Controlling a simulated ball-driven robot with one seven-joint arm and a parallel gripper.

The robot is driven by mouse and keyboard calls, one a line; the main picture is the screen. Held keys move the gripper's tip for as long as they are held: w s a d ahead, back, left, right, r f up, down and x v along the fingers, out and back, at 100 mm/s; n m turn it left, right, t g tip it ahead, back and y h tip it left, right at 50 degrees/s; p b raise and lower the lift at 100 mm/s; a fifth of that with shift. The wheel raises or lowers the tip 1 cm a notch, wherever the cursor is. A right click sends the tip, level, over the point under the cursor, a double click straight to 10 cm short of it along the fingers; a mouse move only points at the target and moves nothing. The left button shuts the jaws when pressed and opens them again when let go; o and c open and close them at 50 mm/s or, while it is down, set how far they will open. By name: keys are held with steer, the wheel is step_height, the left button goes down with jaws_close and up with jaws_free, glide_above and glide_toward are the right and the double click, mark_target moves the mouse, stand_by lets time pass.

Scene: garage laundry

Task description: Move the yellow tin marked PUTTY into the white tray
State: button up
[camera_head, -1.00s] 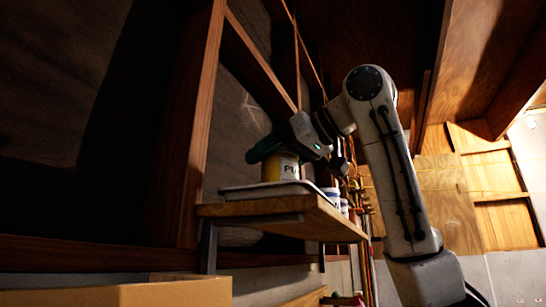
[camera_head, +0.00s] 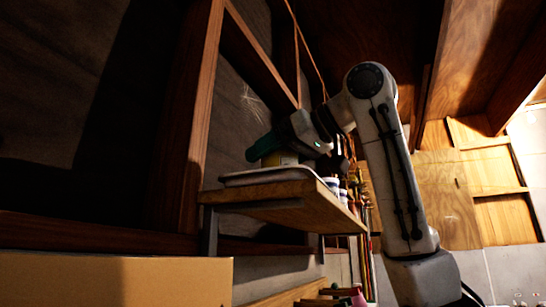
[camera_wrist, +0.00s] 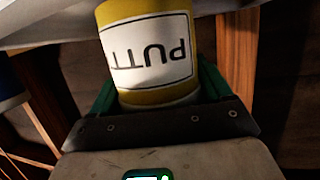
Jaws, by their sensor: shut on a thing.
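The yellow PUTTY tin (camera_head: 283,158) shows just above the near rim of the white tray (camera_head: 268,177), and its lower part is hidden by that rim. I cannot tell whether it touches the tray's floor. My gripper (camera_head: 268,150) is over the tray, shut on the tin. In the wrist view the tin (camera_wrist: 150,52) stands between the green fingers of my gripper (camera_wrist: 157,95), its PUTTY label upside down in the picture. A pale surface beyond it there looks like the tray (camera_wrist: 45,28).
The tray lies on a wooden shelf (camera_head: 275,200) on brackets. White containers (camera_head: 333,187) stand to its right, close to my arm. A wooden upright (camera_head: 205,110) rises at the left. A cardboard box (camera_head: 120,280) is at the lower left.

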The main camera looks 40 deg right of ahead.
steer(key=shift+f, duration=0.3)
steer(key=o, duration=1.1)
steer(key=shift+s, duration=0.1)
steer(key=b+v, duration=0.3)
steer(key=v, duration=0.7)
steer(key=shift+s+d+r, duration=0.1)
steer(key=shift+s+r, duration=0.05)
steer(key=shift+s, duration=0.15)
